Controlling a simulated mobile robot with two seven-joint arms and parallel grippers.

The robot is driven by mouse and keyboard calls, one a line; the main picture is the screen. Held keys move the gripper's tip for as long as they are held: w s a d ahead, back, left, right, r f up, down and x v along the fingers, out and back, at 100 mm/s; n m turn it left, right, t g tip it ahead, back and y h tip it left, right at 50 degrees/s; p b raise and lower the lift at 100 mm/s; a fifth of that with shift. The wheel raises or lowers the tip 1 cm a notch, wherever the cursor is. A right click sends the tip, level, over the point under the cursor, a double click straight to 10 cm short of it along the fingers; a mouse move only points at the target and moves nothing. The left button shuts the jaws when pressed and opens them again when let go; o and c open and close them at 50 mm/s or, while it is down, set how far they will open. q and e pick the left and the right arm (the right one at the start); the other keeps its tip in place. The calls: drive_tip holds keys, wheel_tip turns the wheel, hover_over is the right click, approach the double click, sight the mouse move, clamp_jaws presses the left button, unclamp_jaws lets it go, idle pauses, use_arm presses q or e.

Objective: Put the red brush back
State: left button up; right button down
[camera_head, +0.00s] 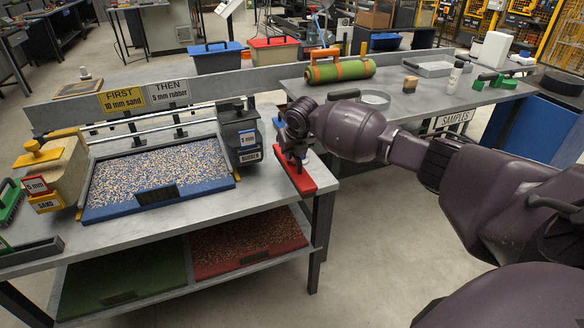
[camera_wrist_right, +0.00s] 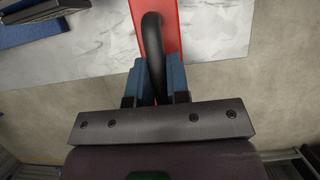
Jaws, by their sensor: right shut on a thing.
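The red brush (camera_head: 297,174) is a long red block with a black handle, at the right end of the near grey table. My right gripper (camera_head: 293,150) is over it, its arm coming in from the right. In the right wrist view, the blue fingers (camera_wrist_right: 157,82) are shut on the black curved handle (camera_wrist_right: 153,45), with the red block (camera_wrist_right: 196,30) beneath. The block's bristles are hidden, and I cannot tell whether it touches the tabletop. My left gripper is out of view.
A tray of speckled granules (camera_head: 155,180) fills the middle of the near table (camera_head: 160,229). A dark rubber hopper (camera_head: 239,133) stands just left of the brush. A sand box (camera_head: 55,170) and green brush (camera_head: 10,203) are at left. A turf roll (camera_head: 340,71) lies on the samples table.

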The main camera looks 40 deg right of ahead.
sight(293, 164)
wheel_tip(293, 164, down, 6)
drive_tip(key=shift+r+b, duration=0.25)
drive_tip(key=shift+b, duration=0.15)
drive_tip(key=c, duration=1.1)
unclamp_jaws()
drive_tip(key=shift+f, duration=0.1)
